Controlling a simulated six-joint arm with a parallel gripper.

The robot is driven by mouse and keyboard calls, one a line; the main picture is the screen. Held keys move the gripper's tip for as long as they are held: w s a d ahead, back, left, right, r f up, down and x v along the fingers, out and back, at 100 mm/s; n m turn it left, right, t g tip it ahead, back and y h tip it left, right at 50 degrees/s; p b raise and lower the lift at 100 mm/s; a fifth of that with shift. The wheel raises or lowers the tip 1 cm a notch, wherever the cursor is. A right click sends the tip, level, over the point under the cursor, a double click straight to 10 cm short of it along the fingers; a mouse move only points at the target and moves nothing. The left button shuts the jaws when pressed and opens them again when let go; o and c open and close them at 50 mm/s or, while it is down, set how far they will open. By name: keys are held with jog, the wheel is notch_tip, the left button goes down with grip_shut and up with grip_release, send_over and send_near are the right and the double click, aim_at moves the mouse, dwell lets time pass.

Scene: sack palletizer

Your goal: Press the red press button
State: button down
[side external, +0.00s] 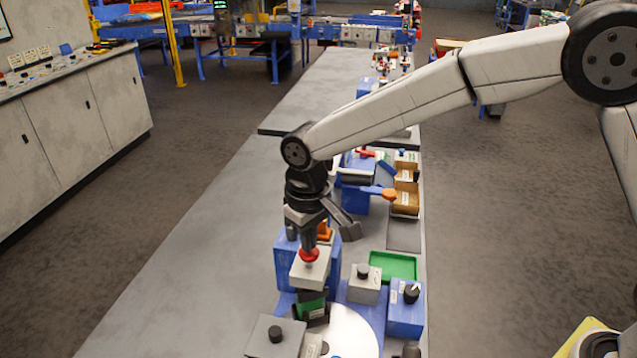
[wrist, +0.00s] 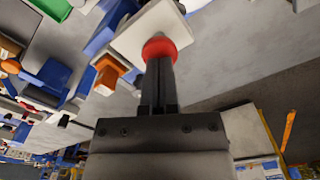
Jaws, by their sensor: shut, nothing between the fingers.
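The red press button (side external: 309,254) sits on top of a pale box (side external: 310,270) on the workbench. My gripper (side external: 308,243) points down with its shut fingertips at the button; they look in contact with it or just above it. In the wrist view the button (wrist: 159,47) shows as a red disc at the end of my shut fingers (wrist: 158,62), with the pale box (wrist: 150,25) behind it. The fingers hide part of the button, so I cannot tell if it is pushed in.
Beside it stand a grey box with a black knob (side external: 364,284), a blue box with a dial (side external: 406,305) and a green tray (side external: 393,265). A grey box with a black button (side external: 273,336) is in front. The bench's left side (side external: 190,290) is clear.

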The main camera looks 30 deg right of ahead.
jog(key=shift+f, duration=1.5)
dwell(0.3)
jog(key=shift+r, duration=1.85)
jog(key=shift+r, duration=0.15)
notch_tip(320, 180, up, 7)
dwell(0.7)
